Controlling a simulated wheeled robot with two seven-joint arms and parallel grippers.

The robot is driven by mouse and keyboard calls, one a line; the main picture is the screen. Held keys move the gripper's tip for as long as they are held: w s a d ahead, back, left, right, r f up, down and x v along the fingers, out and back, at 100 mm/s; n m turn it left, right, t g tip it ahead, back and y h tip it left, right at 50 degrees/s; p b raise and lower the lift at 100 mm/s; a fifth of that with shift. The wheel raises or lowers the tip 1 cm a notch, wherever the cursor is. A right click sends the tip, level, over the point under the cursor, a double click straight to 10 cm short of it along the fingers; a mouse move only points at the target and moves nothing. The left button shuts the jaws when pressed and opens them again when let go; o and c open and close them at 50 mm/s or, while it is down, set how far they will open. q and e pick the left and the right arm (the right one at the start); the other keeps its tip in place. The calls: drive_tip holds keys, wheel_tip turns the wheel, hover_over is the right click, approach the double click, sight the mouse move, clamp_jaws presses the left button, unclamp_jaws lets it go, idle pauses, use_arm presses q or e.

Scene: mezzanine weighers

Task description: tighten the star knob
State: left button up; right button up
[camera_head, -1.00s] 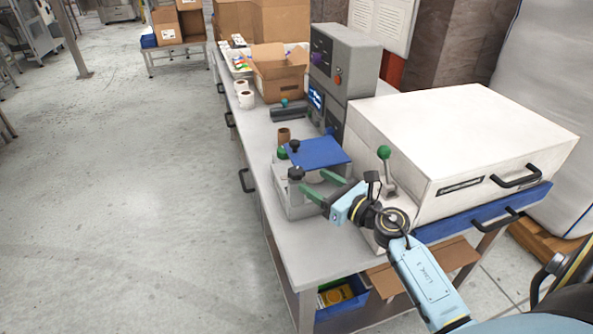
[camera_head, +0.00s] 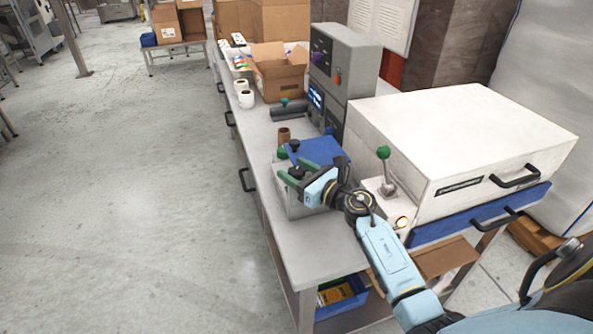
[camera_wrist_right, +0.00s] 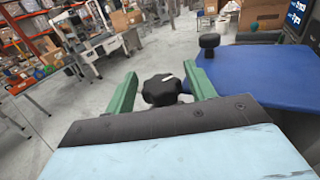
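A black star knob (camera_wrist_right: 162,90) with a white mark on top shows in the right wrist view. My right gripper (camera_wrist_right: 160,72) has its two green fingers apart, one on each side of this knob. A gap shows on both sides, so the fingers do not look closed on it. In the head view my right gripper (camera_head: 291,171) is over the near left part of a grey fixture (camera_head: 301,209) with a blue plate (camera_head: 318,150). The gripper largely hides the knob there. My left gripper is not in view.
A second black knob (camera_head: 294,145) stands at the plate's far edge. A green-balled lever (camera_head: 385,166) and a large white-lidded machine (camera_head: 455,140) stand to the right.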

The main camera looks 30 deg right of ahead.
drive_tip(key=c, duration=0.8)
